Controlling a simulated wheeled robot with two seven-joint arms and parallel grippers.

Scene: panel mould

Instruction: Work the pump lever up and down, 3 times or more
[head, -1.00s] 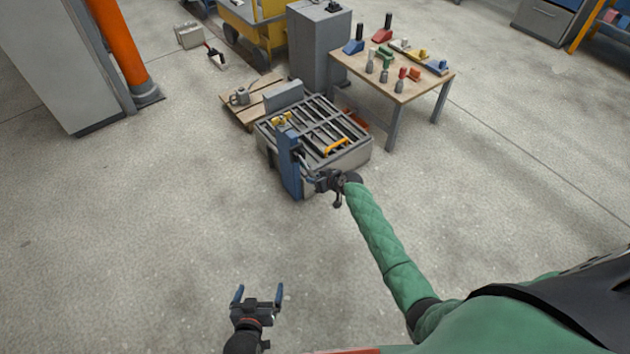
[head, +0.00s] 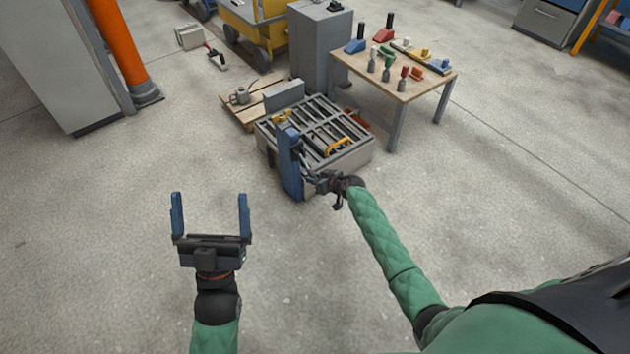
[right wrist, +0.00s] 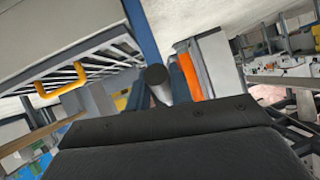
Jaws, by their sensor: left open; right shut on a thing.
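The pump lever shows in the right wrist view as a dark round bar (right wrist: 158,78) between the fingers of my right gripper (right wrist: 165,90). In the head view my right gripper (head: 318,182) is shut on the lever beside the blue pump post (head: 290,165). Most of the lever is hidden by the gripper there. The post stands at the near side of the grey panel mould (head: 345,160). My left gripper (head: 210,215) is open and empty over bare floor, at the lower left, apart from the mould.
A wooden table (head: 420,85) with several coloured tools stands behind the mould on the right. A grey cabinet (head: 320,45) and a wooden pallet (head: 245,115) are behind it. An orange post (head: 120,45) stands at the left. The floor in front is clear.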

